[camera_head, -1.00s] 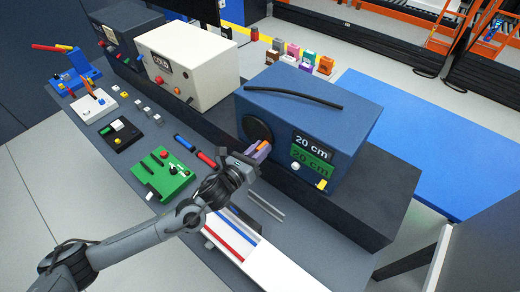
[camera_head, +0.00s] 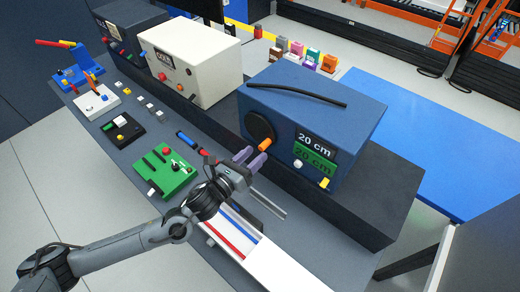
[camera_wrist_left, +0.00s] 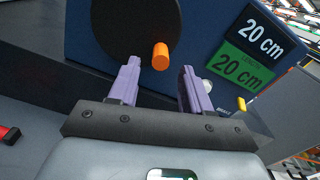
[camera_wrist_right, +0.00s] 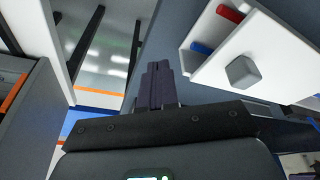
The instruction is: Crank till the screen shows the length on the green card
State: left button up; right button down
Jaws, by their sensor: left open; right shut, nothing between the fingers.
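The blue box (camera_head: 300,105) carries a black crank disc (camera_head: 260,127) with an orange handle (camera_head: 265,143). Its black screen (camera_head: 318,145) reads "20 cm", and the green card (camera_head: 312,160) below it also reads "20 cm". My left gripper (camera_head: 252,158) is open in front of the disc, apart from the handle. In the left wrist view the orange handle (camera_wrist_left: 160,56) shows beyond and between the spread purple fingers (camera_wrist_left: 158,85), with nothing held. My right gripper (camera_wrist_right: 159,85) shows only in its own wrist view, fingers together and empty.
A white tray (camera_head: 270,270) with red and blue rods lies in front of the box. A green board (camera_head: 165,171) and other devices stand along the bench to the left. A cream box (camera_head: 190,60) stands behind. A white knob (camera_head: 298,164) and yellow piece sit under the card.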

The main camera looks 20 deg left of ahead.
jog(key=shift+f, duration=0.3)
pick_arm(q)
jog(key=v, duration=0.6)
jog(key=shift+s+r, duration=0.1)
